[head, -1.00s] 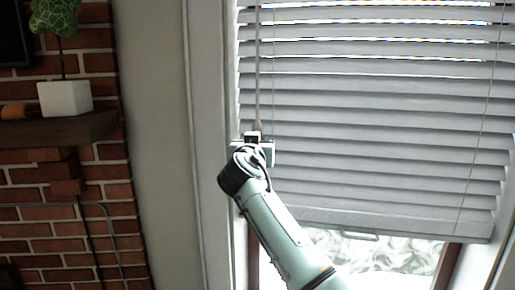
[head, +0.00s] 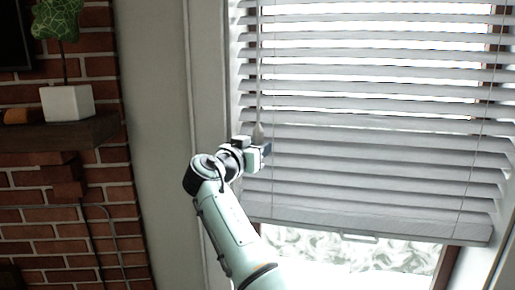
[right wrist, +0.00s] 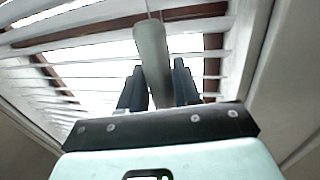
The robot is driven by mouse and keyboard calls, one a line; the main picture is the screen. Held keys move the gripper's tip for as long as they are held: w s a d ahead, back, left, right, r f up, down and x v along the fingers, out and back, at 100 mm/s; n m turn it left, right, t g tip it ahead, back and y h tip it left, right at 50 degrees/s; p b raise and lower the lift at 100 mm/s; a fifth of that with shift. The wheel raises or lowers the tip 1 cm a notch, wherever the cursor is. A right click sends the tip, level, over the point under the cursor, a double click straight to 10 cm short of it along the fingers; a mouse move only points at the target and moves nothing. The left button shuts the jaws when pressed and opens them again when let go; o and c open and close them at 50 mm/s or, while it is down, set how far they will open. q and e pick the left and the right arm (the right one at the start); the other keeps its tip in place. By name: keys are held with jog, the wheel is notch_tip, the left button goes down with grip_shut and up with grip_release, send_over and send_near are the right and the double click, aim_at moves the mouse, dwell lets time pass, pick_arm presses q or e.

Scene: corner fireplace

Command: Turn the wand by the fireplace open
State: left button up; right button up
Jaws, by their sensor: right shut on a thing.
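The wand (head: 259,88) is a thin pale rod hanging in front of the left side of the window blind (head: 380,150). Its thicker grey lower end shows between the two dark fingers in the right wrist view (right wrist: 152,55). My right gripper (head: 260,146) is shut on this lower end; it also shows in the right wrist view (right wrist: 158,88). The upper slats are tilted apart with bright light between them, while the lower slats look closer together. The part of the wand inside the fingers is partly hidden. My left gripper is not in view.
A brick fireplace wall (head: 60,235) with a wooden mantel (head: 70,133) stands at the left. The mantel holds a white plant pot (head: 67,103). The window frame edge (head: 205,120) runs close beside my right arm. The space before the lower blind is clear.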

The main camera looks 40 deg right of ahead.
jog(key=shift+r, duration=0.1)
jog(key=o, duration=1)
jog(key=shift+c, duration=0.2)
jog(key=shift+a, duration=0.2)
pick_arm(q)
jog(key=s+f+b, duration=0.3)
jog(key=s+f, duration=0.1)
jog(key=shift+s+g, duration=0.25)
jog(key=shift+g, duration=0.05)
pick_arm(e)
jog(key=v, duration=1.3)
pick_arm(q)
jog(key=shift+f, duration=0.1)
pick_arm(e)
jog(key=shift+s+d, duration=0.1)
jog(key=shift+d, duration=0.05)
